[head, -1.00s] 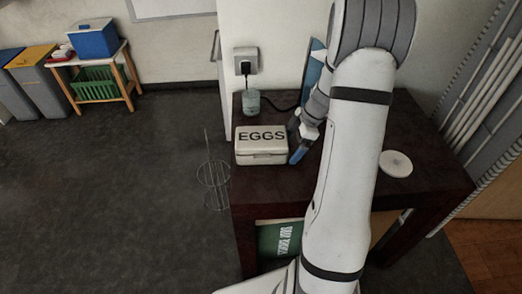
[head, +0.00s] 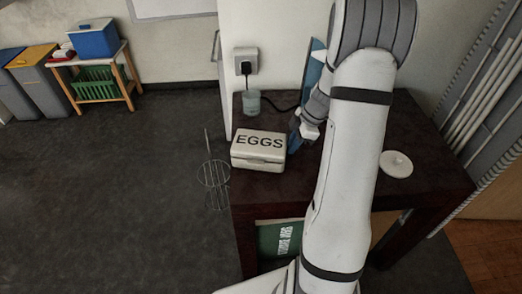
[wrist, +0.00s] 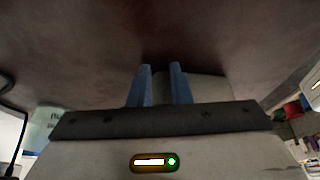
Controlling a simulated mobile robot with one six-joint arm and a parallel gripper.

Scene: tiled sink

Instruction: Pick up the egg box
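The egg box (head: 258,152) is a pale box with EGGS on its lid, at the front left of the dark table (head: 330,165). It sits turned slightly in the head view. My gripper (head: 293,144) is at the box's right rear side, close to it; its fingertips are mostly hidden there. In the wrist view my gripper (wrist: 160,70) shows two blue fingers with a narrow gap and nothing clearly held between them. A pale grey shape (wrist: 203,90), probably the egg box, lies beyond and beside the right finger. Contact with it cannot be told.
A small glass jar (head: 251,102) stands behind the box near the wall socket (head: 245,62) and its cable. A blue upright board (head: 315,70) leans behind my wrist. A white round lid (head: 397,164) lies on the right. A wire rack (head: 214,178) stands left of the table.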

